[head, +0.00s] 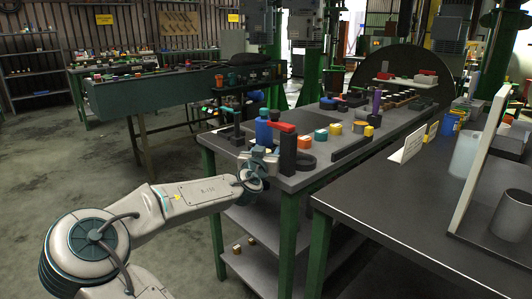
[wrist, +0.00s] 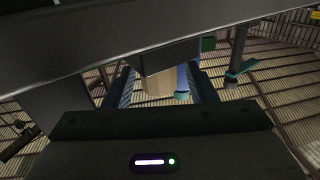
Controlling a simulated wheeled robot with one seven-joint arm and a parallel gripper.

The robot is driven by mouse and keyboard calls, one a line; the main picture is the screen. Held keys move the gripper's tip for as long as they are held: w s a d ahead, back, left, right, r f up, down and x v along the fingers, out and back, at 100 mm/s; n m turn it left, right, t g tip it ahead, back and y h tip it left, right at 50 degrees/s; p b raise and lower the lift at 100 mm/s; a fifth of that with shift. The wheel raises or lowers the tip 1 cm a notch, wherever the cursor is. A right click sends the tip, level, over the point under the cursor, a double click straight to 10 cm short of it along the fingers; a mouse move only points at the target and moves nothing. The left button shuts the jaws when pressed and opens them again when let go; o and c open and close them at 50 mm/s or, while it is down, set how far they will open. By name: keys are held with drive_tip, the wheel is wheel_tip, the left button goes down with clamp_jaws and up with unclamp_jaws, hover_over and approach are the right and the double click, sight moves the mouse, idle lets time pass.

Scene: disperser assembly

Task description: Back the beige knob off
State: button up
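The beige knob (wrist: 158,84) shows in the wrist view as a short pale cylinder under a dark block (wrist: 170,57). My gripper (wrist: 163,90) has one finger on each side of it, with visible gaps between knob and fingers, so it looks open around the knob and not closed on it. In the head view my gripper (head: 262,160) is at the near edge of the workbench, beside a black stand (head: 290,155) with a red top (head: 282,127). I cannot make out the knob in the head view; the gripper or stand may hide it.
A blue bottle (head: 264,132) stands close behind my gripper. A second dark table (head: 400,215) is at the right. The floor at left is clear.

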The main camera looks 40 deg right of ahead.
drive_tip(key=p+v, duration=0.2)
drive_tip(key=v, duration=1.1)
drive_tip(key=shift+s+a+p, duration=0.3)
drive_tip(key=shift+p, duration=0.05)
